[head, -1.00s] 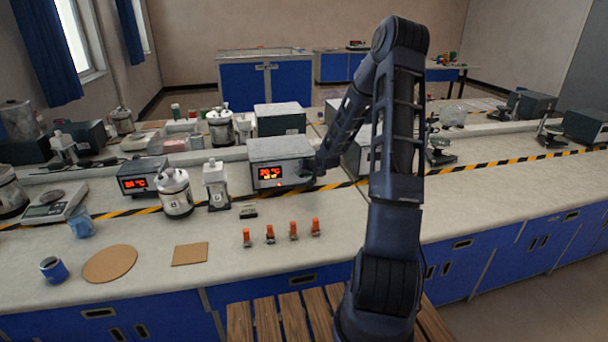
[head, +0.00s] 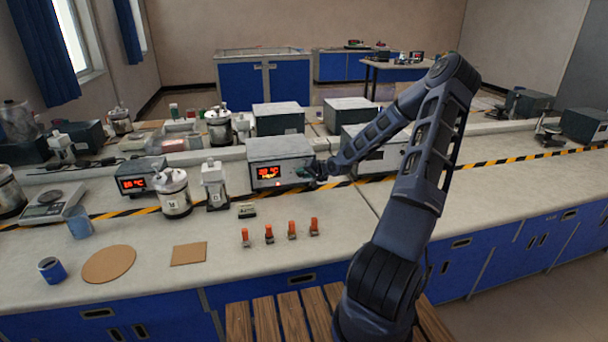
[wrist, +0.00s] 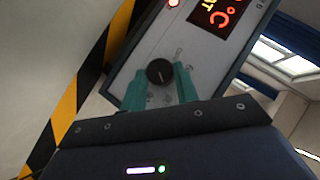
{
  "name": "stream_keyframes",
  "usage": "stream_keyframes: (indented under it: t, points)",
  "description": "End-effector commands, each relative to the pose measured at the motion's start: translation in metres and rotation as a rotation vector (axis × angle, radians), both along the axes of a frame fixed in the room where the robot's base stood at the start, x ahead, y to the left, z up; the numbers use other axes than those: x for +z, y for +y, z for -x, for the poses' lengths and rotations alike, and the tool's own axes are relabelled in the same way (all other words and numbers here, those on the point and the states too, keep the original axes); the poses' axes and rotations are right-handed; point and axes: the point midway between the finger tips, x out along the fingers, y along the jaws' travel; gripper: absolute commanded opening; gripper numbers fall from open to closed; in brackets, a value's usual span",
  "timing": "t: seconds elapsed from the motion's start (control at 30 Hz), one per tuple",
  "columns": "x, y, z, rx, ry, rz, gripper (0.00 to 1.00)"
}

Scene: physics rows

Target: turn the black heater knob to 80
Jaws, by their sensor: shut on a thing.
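The heater (head: 281,149) is a grey box with a lit red and yellow display (head: 268,172), standing on the bench. Its digits are too small to read surely in the head view, and the display (wrist: 215,12) is cut off in the wrist view. The round black knob (wrist: 159,72) sits on the heater's front panel, with a thin pale mark on its face. My gripper (head: 314,171) is at the right side of the heater's front. In the wrist view, the green fingers of my gripper (wrist: 161,80) are shut on the knob, one on each side. The head view hides the knob.
Left of the heater stand a white bottle (head: 214,186), a white jar (head: 174,193) and a second box with a red display (head: 139,177). Several orange-topped small items (head: 269,234) stand in front. A black-and-yellow stripe (head: 484,160) runs along the bench. The bench front right is clear.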

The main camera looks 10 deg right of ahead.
Motion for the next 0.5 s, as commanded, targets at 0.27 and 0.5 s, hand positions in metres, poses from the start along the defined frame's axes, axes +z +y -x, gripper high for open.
stream_keyframes:
  t: [0.27, 0.5]
  points:
    - [-0.0036, -0.0003, 0.0017, 0.001, 0.006, -0.092, 0.07]
    - [-0.0038, -0.0003, 0.0017, 0.002, 0.006, -0.127, 0.07]
